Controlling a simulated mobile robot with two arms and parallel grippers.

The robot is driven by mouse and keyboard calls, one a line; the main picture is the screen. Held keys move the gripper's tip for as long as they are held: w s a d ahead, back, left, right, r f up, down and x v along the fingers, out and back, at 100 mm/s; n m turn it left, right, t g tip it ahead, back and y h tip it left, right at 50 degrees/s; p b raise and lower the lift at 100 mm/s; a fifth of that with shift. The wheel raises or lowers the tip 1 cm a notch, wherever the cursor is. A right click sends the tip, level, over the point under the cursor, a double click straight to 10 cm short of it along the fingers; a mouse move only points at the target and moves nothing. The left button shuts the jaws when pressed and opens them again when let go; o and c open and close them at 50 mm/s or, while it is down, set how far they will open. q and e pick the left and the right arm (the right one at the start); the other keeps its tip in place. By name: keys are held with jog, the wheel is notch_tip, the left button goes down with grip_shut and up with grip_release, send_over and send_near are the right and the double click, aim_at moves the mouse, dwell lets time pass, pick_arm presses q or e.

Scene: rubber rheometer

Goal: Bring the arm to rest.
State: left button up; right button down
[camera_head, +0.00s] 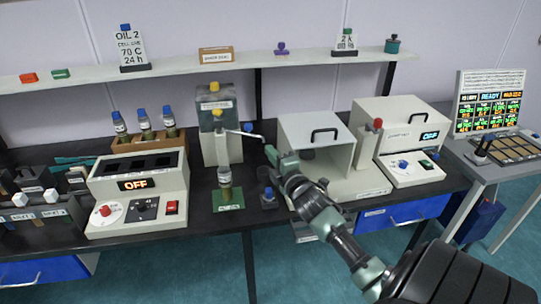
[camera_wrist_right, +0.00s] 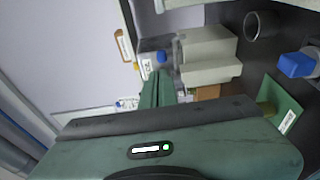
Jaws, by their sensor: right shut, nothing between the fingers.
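My right arm comes in from the lower right in the head view, and its green-grey gripper (camera_head: 272,156) hangs in front of the bench's middle. The fingers are together and empty; in the right wrist view the gripper's fingers (camera_wrist_right: 157,92) also lie close together with nothing between them. My left gripper is in neither view.
The heater box (camera_head: 137,210) reading OFF stands at left. A cream instrument (camera_head: 402,158) reading OFF stands at right, beside a side table with a screen (camera_head: 489,103). A blue-capped item (camera_head: 268,197) stands near the bench's front edge, below the gripper. A shelf (camera_head: 190,72) runs behind.

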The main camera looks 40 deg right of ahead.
jog(key=s+a+f+m+g+y, duration=0.3)
jog(key=s+a+f+m+g, duration=0.4)
jog(key=s+a+f, duration=0.75)
jog(key=s+a+f+m+g+y, duration=0.3)
jog(key=s+a+m+g, duration=0.35)
jog(key=s+a, duration=0.95)
notch_tip(320, 180, down, 26)
jog(key=s+d+n+g, duration=0.1)
jog(key=s+g, duration=0.1)
jog(key=s+d+f, duration=0.1)
jog(key=s+f, duration=0.7)
jog(key=s+d+f, duration=0.2)
jog(key=s+f, duration=0.6)
jog(key=f, duration=0.1)
jog(key=shift+s+d+g, duration=0.25)
jog(key=shift+s+g, duration=0.05)
jog(key=shift+g, duration=0.05)
jog(key=shift+n, duration=0.25)
